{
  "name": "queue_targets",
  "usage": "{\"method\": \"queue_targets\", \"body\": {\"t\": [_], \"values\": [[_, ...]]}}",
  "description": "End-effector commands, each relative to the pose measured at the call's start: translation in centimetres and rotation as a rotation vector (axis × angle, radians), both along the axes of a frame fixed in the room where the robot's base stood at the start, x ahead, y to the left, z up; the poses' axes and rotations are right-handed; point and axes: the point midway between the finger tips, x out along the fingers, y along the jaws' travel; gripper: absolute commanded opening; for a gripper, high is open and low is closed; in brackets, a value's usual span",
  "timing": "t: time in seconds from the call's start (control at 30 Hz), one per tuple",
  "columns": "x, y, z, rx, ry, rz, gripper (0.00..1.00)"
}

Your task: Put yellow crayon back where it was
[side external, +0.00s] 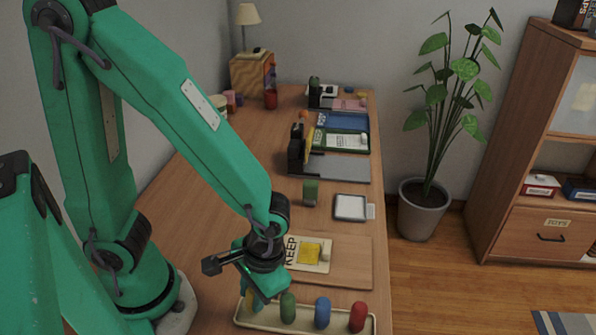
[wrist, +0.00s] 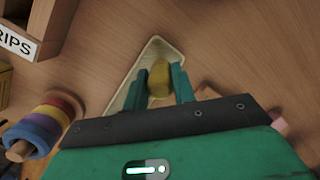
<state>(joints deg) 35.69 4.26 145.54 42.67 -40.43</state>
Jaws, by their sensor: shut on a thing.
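The yellow crayon (side external: 250,301) is at the left end of the long cream tray (side external: 272,327) in the side view, partly hidden by my gripper (side external: 257,294). In the wrist view my gripper (wrist: 160,84) is shut on the yellow crayon (wrist: 158,78), one green finger on each side, with the tray (wrist: 128,88) below it. I cannot tell whether the crayon touches the tray floor. A green crayon (side external: 288,307), a blue crayon (side external: 322,312) and a red crayon (side external: 358,316) stand in a row in the tray, to its right.
A green block (side external: 310,192) and a small white-topped tray (side external: 350,207) are farther back. Stacked rings (wrist: 42,130) show in the wrist view.

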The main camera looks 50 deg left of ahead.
Motion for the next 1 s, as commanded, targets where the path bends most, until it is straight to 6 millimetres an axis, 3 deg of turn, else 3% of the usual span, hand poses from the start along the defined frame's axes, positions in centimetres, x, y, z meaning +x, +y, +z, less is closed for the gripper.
{"method": "queue_targets", "body": {"t": [0.57,0.6,0.7,1.0], "values": [[-0.01,0.01,-0.71,0.0,0.0,0.0,0.03],[0.0,0.01,-0.76,0.0,0.0,0.0,0.28],[0.0,0.0,-0.72,0.0,0.0,0.0,0.48],[0.01,0.0,-0.7,0.0,0.0,0.0,0.48]]}}
